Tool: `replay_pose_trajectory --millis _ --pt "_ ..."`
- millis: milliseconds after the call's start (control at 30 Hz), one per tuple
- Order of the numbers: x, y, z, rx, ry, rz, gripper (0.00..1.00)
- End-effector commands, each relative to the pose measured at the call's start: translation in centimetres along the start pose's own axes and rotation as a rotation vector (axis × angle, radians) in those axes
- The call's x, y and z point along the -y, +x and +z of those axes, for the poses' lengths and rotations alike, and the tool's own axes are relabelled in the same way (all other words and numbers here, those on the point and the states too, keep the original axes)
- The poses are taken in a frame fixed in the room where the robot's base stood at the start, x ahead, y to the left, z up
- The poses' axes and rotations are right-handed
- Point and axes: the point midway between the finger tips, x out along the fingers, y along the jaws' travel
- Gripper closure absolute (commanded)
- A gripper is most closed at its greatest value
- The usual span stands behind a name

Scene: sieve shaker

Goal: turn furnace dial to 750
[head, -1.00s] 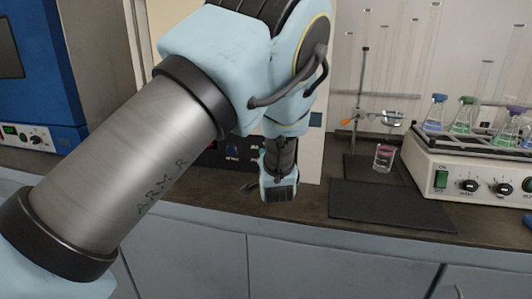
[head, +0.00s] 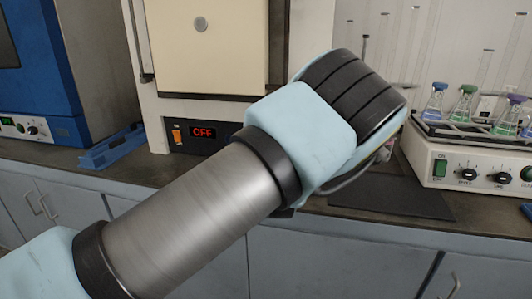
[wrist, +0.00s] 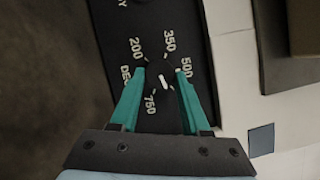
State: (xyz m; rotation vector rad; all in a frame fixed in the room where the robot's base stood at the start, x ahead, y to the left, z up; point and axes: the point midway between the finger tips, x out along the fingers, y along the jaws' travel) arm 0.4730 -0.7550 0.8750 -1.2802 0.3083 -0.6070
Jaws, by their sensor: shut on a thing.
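The furnace dial (wrist: 164,77) is a small dark knob with a white pointer mark, on a black panel in the wrist view. The labels 200, 350, 500 and 750 (wrist: 150,104) stand around it. The white mark slants toward the lower part of the picture, on the side between 500 and 750. My gripper (wrist: 160,73) is shut on the dial, with one green finger on each side. In the head view my arm hides the gripper and dial. The furnace (head: 210,45) has a cream door, and its red display (head: 203,132) reads OFF.
An orange switch (head: 177,134) is left of the display. A blue oven (head: 38,75) and a blue tray (head: 112,148) are at left. A shaker (head: 465,170) with several flasks stands at right. A dark mat (head: 405,198) lies on the counter before it.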

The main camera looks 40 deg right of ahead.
Motion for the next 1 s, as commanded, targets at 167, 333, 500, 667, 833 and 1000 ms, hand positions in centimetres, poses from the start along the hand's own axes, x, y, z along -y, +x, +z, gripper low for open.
replay_pose_trajectory --millis 167,333,500,667,833,1000 --pt "-0.21 0.09 0.23 0.004 0.054 -0.02 1.0" --pt "-0.18 0.1 0.27 0.005 0.075 -0.029 1.0" --pt "-0.16 0.12 0.3 0.005 0.079 -0.031 1.0" --pt "-0.15 0.13 0.32 0.005 0.079 -0.03 1.0" --pt "-0.14 0.13 0.31 0.005 0.078 -0.03 0.43" --pt "-0.11 0.08 0.18 0.003 0.077 -0.031 0.24"
